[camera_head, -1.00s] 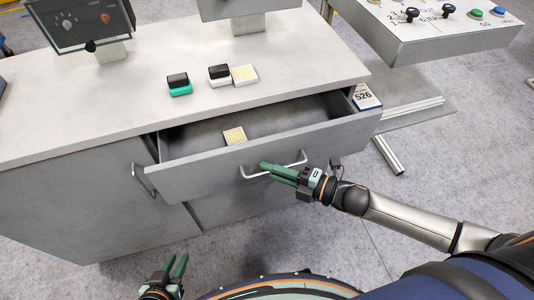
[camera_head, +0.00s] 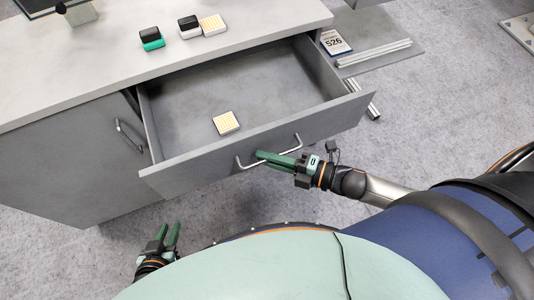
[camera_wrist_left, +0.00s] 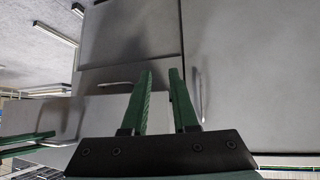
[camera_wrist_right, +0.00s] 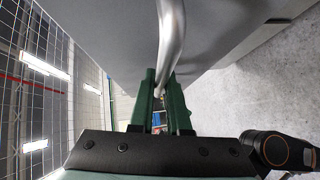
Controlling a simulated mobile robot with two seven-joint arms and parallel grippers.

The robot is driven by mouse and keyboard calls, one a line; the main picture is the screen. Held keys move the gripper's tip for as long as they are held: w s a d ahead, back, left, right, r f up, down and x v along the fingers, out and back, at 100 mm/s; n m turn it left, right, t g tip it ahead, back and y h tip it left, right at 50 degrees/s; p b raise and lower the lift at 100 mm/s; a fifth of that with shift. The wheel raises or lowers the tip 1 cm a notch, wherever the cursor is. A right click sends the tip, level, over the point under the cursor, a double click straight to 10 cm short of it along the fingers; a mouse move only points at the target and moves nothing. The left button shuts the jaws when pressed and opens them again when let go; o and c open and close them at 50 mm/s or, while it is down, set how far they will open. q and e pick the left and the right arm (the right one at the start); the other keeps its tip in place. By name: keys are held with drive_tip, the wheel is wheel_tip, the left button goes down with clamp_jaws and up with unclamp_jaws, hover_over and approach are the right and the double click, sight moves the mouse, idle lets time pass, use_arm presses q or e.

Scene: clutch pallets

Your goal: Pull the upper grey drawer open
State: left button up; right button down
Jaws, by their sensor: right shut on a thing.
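The upper grey drawer (camera_head: 190,178) stands well open, its inside showing in the head view. A white and yellow block (camera_head: 226,122) lies on its floor. The drawer's metal handle (camera_head: 297,142) is a curved bar on its front. My right gripper (camera_head: 260,157) is shut on this handle; the bar (camera_wrist_right: 172,40) runs between its green fingers in the right wrist view. My left gripper (camera_head: 168,228) is low in front of the cabinet, apart from it, with its fingers open and empty, as the left wrist view (camera_wrist_left: 160,78) also shows.
The worktop (camera_head: 80,82) carries a black and green block (camera_head: 151,38), a black and white block (camera_head: 189,27) and a white and yellow block (camera_head: 212,25). A second handle (camera_head: 130,138) is on the cabinet's left front. A grey shelf (camera_head: 385,45) stands at the right.

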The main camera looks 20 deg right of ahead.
drive_tip(key=c, duration=0.9)
unclamp_jaws()
drive_tip(key=v, duration=1.2)
drive_tip(key=shift+s+d+r, duration=0.1)
drive_tip(key=shift+s+d, duration=0.05)
drive_tip(key=shift+d, duration=0.05)
